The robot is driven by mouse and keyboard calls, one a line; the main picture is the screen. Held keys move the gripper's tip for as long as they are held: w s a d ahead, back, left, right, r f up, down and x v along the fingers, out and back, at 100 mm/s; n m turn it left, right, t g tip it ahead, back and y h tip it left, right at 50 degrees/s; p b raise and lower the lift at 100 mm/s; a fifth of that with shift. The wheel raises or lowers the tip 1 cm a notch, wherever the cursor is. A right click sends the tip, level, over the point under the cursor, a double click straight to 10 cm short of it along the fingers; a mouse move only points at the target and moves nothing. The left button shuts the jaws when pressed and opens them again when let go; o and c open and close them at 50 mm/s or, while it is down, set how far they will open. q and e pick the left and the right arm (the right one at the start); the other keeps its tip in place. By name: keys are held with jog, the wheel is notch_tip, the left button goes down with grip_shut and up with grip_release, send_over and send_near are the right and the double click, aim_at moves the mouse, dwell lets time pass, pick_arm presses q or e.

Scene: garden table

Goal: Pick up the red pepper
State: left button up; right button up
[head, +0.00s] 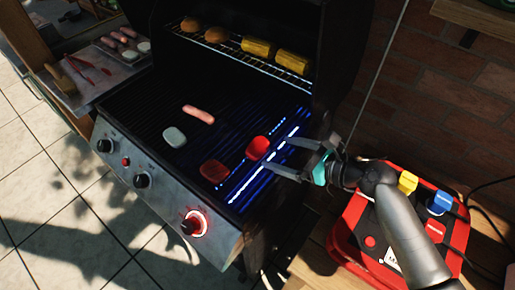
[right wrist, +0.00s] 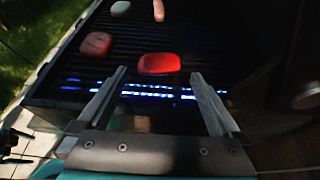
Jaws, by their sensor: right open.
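A bright red piece (head: 258,147), which looks like the red pepper, lies on the dark grill grate near its right end. It also shows in the right wrist view (right wrist: 158,63), ahead of and between my fingertips. My right gripper (head: 280,157) is open and empty at the right side of the grate, its fingers pointing toward the red piece. A gap shows between the fingers and the piece. A darker red, rounded piece (head: 214,171) lies nearer the grill's front and shows at the left in the right wrist view (right wrist: 96,44). My left gripper is not in view.
A pale piece (head: 174,137) and a sausage (head: 199,114) lie on the grate. Buns and corn sit on the upper rack (head: 245,59). The raised lid and brick wall stand behind. A side shelf (head: 121,72) holds tongs and food. A red box (head: 355,235) stands right.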

aim_at(260, 148)
jog(key=shift+w+a+f, duration=0.1)
jog(key=shift+a, duration=0.15)
jog(key=shift+w+a+f, duration=0.15)
jog(key=shift+a+f, duration=0.05)
jog(key=b+x, duration=0.1)
jog(key=x, duration=0.2)
jog(key=shift+w+a+f, duration=0.15)
jog(key=shift+a+f, duration=0.15)
jog(key=shift+f, duration=0.05)
jog(key=shift+w+a+f+b, duration=0.1)
jog(key=shift+w+a+b, duration=0.1)
jog(key=shift+a+b, duration=0.1)
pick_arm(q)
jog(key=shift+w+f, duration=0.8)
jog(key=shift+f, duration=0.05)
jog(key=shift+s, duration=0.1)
pick_arm(e)
jog(key=shift+c, duration=0.7)
jog(key=c, duration=1)
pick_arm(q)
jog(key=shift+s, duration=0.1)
pick_arm(e)
jog(key=shift+c, duration=0.2)
